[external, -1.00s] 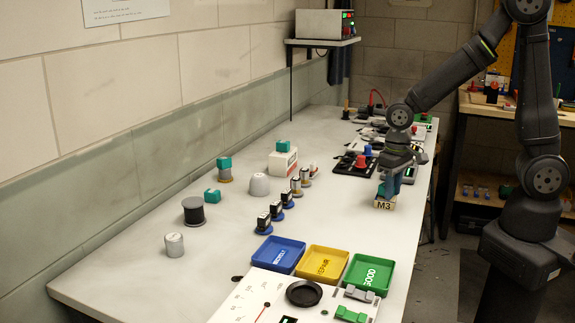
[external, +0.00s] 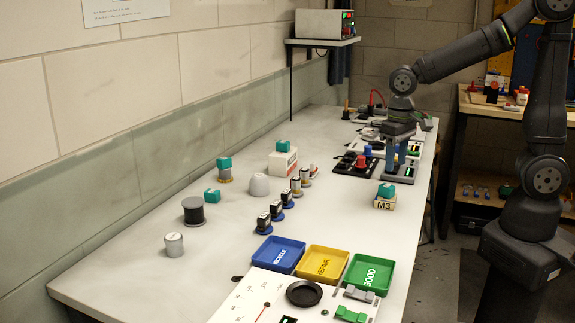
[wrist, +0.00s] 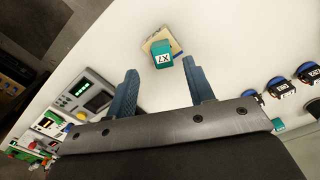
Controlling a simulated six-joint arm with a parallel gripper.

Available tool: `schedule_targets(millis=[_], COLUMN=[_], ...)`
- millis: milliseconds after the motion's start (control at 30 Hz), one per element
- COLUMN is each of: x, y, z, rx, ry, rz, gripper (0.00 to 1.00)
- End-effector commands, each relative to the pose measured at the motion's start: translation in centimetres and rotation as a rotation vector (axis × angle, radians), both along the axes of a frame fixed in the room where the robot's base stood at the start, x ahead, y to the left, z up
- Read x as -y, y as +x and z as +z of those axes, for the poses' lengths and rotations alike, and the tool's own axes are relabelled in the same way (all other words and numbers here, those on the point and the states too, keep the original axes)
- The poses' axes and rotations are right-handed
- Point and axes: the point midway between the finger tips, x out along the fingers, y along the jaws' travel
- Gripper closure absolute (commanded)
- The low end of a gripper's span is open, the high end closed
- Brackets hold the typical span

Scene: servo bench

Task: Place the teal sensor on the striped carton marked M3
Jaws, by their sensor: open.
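A teal sensor (external: 386,190) rests on top of the small carton marked M3 (external: 384,203) at the right side of the bench. In the wrist view the teal sensor (wrist: 164,62) with a white label sits on the tan carton (wrist: 150,42), ahead of the fingertips and touching neither. My gripper (external: 403,172) is open and empty, above and behind the carton in the external view. Its two blue fingers (wrist: 162,84) are spread apart in the wrist view. The carton's stripes are hard to make out.
Blue (external: 274,254), yellow (external: 322,262) and green (external: 368,274) trays stand at the front. Other teal parts sit on a spool (external: 224,168), on the bench (external: 212,196) and on a white box (external: 283,160). A black panel with knobs (external: 352,165) lies behind the carton.

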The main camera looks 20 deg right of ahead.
Motion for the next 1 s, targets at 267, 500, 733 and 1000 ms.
schedule_targets(millis=[267,500,733,1000], x=[0.0,0.0,0.0,0.1], y=[0.0,0.0,0.0,-0.1], z=[3.3,3.6,3.2,-0.9], rx=[0.000,-0.001,-0.001,-0.005], ry=[0.000,0.000,-0.002,-0.005], rz=[0.000,0.000,0.000,0.000], gripper=[0.52,0.52,0.52,0.52])
